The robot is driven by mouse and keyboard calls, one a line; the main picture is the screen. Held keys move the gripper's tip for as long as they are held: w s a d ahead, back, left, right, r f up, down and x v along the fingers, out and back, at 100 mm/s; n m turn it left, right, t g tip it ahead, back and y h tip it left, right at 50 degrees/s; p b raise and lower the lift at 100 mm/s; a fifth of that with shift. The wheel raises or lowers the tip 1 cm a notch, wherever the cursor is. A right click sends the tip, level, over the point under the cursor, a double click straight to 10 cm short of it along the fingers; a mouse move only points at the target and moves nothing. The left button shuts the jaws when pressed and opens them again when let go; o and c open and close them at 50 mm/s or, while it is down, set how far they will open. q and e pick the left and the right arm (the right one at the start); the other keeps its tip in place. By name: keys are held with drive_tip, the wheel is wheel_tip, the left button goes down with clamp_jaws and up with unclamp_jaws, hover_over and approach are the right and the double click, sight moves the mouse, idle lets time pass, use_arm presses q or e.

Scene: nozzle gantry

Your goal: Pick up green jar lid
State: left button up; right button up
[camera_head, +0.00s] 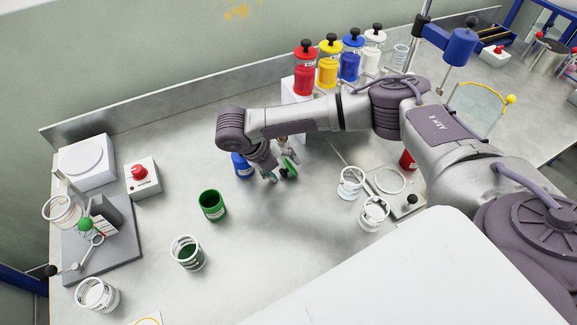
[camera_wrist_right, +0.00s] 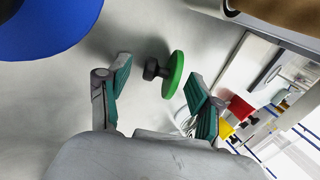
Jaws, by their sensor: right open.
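The green jar lid (camera_head: 291,165) is a green disc with a black knob, near the middle of the table in the head view. In the right wrist view the green lid (camera_wrist_right: 175,75) stands on edge to the camera, its dark knob toward the left finger. My right gripper (camera_head: 279,170) is open at the lid. In the wrist view its teal-padded fingers (camera_wrist_right: 157,74) stand apart on either side of the lid, with gaps visible. I cannot tell how far ahead of the fingertips the lid is. The left gripper is not in view.
A blue jar (camera_head: 240,167) is close to the left of my right gripper. An open green jar (camera_head: 212,205) and a clear jar with green content (camera_head: 187,253) are nearer. Several coloured dispensers stand at the back wall. The front middle of the table is clear.

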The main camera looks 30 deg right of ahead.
drive_tip(key=c, duration=0.8)
drive_tip(key=shift+c, duration=0.2)
drive_tip(key=shift+r, duration=0.1)
